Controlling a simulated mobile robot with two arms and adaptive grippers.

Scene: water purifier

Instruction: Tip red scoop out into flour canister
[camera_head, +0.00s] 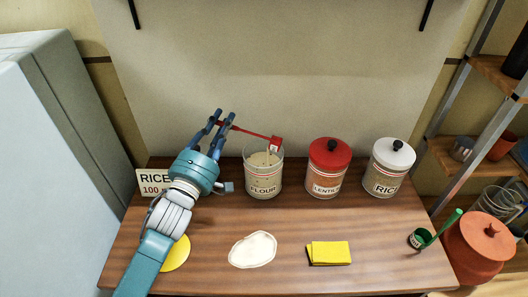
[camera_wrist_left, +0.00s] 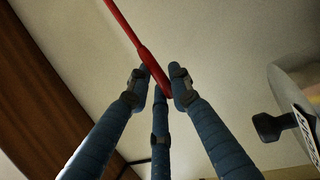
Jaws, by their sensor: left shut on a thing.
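The red scoop (camera_head: 256,135) has a long thin handle, and its small red cup is over the right part of the mouth of the flour canister (camera_head: 264,184). The cup looks tilted, with a small white patch just below it; I cannot tell whether that is flour falling. The canister is clear, open and labelled FLOUR, with pale contents. My left gripper (camera_head: 224,124) is shut on the scoop's handle, above and left of the canister. In the left wrist view the blue fingers (camera_wrist_left: 160,88) close around the red handle (camera_wrist_left: 142,50); the cup is out of that view. My right gripper is not in view.
A red-lidded lentil canister (camera_head: 328,167) and a white-lidded rice canister (camera_head: 389,169) stand to the right. A white patch (camera_head: 252,249), a yellow cloth (camera_head: 328,253) and a green scoop (camera_head: 421,239) lie in front. A RICE sign (camera_head: 152,183) stands left.

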